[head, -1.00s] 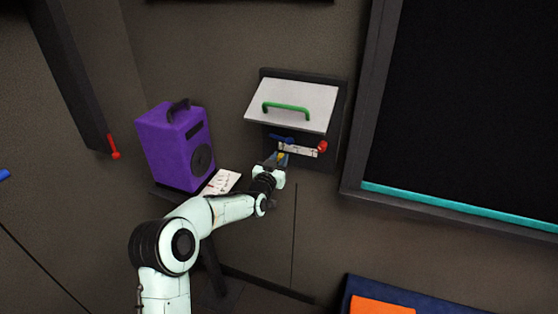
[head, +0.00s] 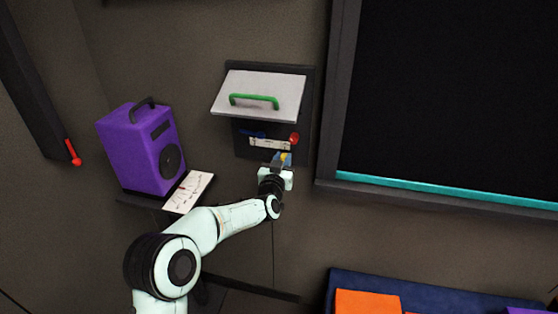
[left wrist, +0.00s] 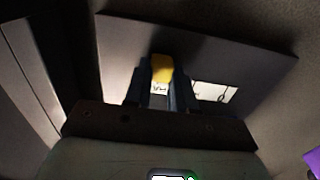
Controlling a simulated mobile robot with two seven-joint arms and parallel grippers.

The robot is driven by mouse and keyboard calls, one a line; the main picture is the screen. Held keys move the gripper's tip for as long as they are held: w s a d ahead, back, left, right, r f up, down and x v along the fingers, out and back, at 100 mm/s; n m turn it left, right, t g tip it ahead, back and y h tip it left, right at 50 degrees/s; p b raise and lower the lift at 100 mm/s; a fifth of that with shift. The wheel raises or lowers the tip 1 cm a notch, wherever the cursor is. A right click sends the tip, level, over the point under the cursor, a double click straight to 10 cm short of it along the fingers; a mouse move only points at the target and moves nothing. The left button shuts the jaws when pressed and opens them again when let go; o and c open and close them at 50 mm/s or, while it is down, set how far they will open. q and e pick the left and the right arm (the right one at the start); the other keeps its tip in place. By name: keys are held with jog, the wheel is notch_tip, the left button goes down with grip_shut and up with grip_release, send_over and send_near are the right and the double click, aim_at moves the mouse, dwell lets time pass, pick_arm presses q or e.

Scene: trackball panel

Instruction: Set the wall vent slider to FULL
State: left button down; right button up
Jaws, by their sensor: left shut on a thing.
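The wall vent panel (head: 243,148) is a dark box under a raised pale grey cover (head: 258,95) with a green handle (head: 254,101). A white label strip (head: 268,143) shows on it, with a red knob (head: 294,138) at its right end and a blue piece (head: 252,134) at upper left. My left gripper (head: 282,160) is at the panel's lower right, shut on a yellow slider knob (head: 284,156). The yellow knob (left wrist: 162,68) also shows between the dark fingers in the left wrist view. The fingers hide part of the label there. My right gripper is not in view.
A purple speaker (head: 146,150) stands on a small shelf left of the panel, with a marked white card (head: 188,191) beside it. A large black screen with a teal lower edge (head: 430,188) is on the right. A red-tipped lever (head: 73,153) hangs at far left.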

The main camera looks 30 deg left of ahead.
pick_arm(q)
jog(key=c, duration=0.9)
grip_release()
jog(key=shift+w+d, duration=0.1)
jog(key=shift+d, duration=0.2)
jog(key=shift+a, duration=0.1)
jog(key=shift+s, duration=0.5)
jog(key=b+v, duration=0.3)
jog(key=v, duration=0.9)
jog(key=shift+s, duration=0.25)
jog(key=shift+d, duration=0.25)
